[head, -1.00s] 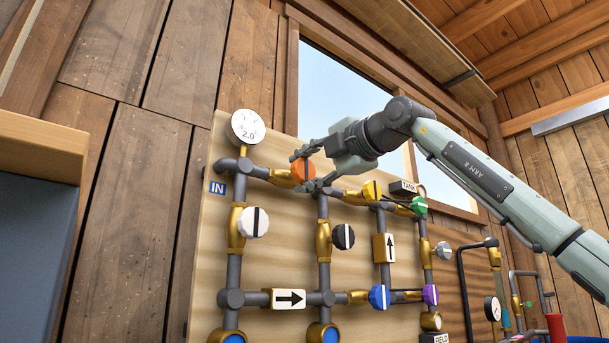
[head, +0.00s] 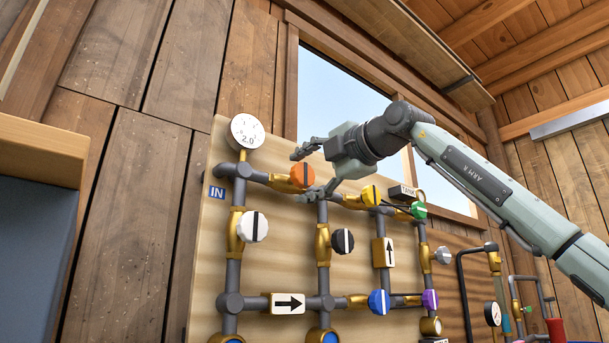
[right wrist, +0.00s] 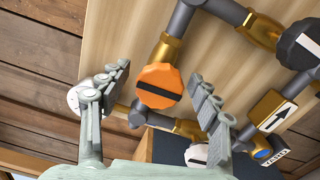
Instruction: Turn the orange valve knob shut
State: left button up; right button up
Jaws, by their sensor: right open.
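The orange valve knob (head: 302,175) sits on the upper horizontal pipe of the panel. Its dark stripe stands nearly upright in the head view, across the pipe. In the right wrist view the knob (right wrist: 160,86) lies between my fingers, its stripe crossing the line of the brass valve body (right wrist: 166,50). My right gripper (head: 311,172) is open, with one finger above the knob and one below it. In the right wrist view gaps show between the knob and both fingers of the gripper (right wrist: 166,92). My left gripper is out of view.
A gauge marked 2.0 (head: 247,131) stands left of the orange knob. White (head: 252,226), black (head: 342,241), yellow (head: 371,196), green (head: 418,210), blue (head: 379,302) and purple (head: 429,299) knobs sit nearby on the panel (head: 280,250). The window (head: 330,95) is behind my right arm.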

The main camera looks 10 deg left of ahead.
jog(key=v, duration=1.2)
dwell(0.4)
